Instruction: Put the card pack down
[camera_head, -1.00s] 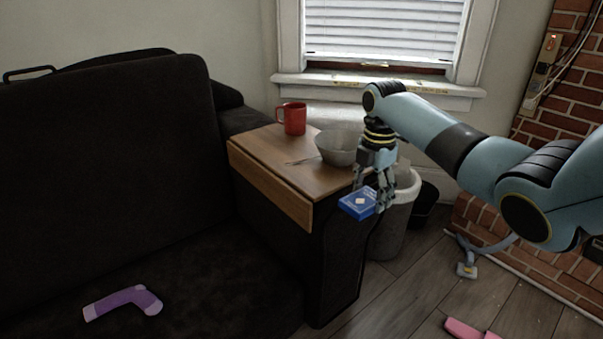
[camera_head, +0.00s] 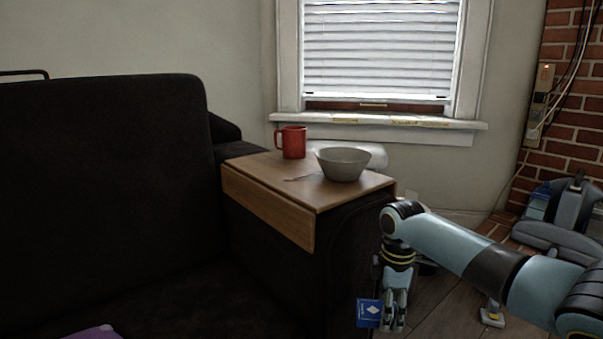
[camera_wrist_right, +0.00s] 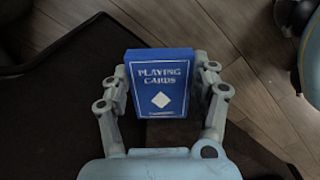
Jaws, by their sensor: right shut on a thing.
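The blue card pack (camera_head: 368,313) is held by my right gripper (camera_head: 394,320), low in front of the dark sofa arm, below the level of the wooden tray top. In the right wrist view the card pack (camera_wrist_right: 160,82) shows its "PLAYING CARDS" face, with the fingers of my right gripper (camera_wrist_right: 158,90) closed on its two sides. Dark fabric and wood floor show beneath it. My left gripper is not in view.
A wooden tray top (camera_head: 262,186) on the sofa arm bears a red mug (camera_head: 292,142) and a grey bowl (camera_head: 343,165). The dark sofa (camera_head: 105,200) fills the left. A vacuum cleaner (camera_head: 565,220) stands at right by the brick wall.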

